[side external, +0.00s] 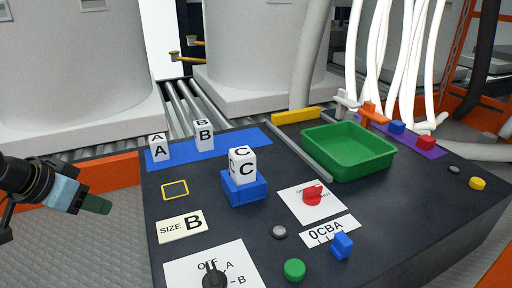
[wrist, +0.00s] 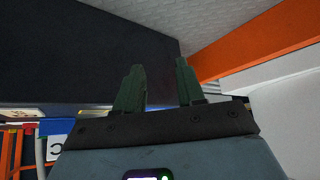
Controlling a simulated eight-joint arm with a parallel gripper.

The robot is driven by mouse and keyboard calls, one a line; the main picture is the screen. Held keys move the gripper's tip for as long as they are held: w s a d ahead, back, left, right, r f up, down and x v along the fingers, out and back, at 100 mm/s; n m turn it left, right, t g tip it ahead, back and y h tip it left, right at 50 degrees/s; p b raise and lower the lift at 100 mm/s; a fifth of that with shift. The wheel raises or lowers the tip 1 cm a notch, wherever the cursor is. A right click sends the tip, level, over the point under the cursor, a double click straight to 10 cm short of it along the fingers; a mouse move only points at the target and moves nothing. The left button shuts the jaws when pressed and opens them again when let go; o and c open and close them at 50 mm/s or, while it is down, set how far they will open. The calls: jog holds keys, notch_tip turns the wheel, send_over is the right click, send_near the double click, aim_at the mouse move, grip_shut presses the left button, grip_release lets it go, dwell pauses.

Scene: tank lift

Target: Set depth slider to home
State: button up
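A white scale plate marked 0CBA (side external: 322,232) lies near the front right of the dark table. A blue slider knob (side external: 342,246) stands at its lower right edge, below the B and A letters; which mark it lines up with is unclear. My gripper (side external: 97,204) hangs off the table's left side, far from the knob. In the wrist view my gripper (wrist: 158,84) has its two green fingers apart with nothing between them.
A C block (side external: 243,165) sits on a blue holder, with A and B blocks (side external: 203,136) on a blue strip behind. A green bin (side external: 348,150), a red knob (side external: 312,194), a green button (side external: 294,270) and a black dial (side external: 214,278) occupy the table. The left front area is low.

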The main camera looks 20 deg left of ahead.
jog(key=shift+o, duration=0.3)
jog(key=shift+o, duration=1.1)
jog(key=shift+w+d+r, duration=0.1)
notch_tip(320, 180, up, 16)
jog(key=m+g+h, duration=0.3)
jog(key=m+g, duration=0.1)
jog(key=m, duration=0.5)
send_over(344, 237)
jog(key=s+a, duration=0.4)
jog(key=x, duration=1.2)
jog(key=shift+w+d, duration=0.1)
jog(key=shift+d, duration=0.1)
jog(key=shift+r, duration=0.1)
grip_shut()
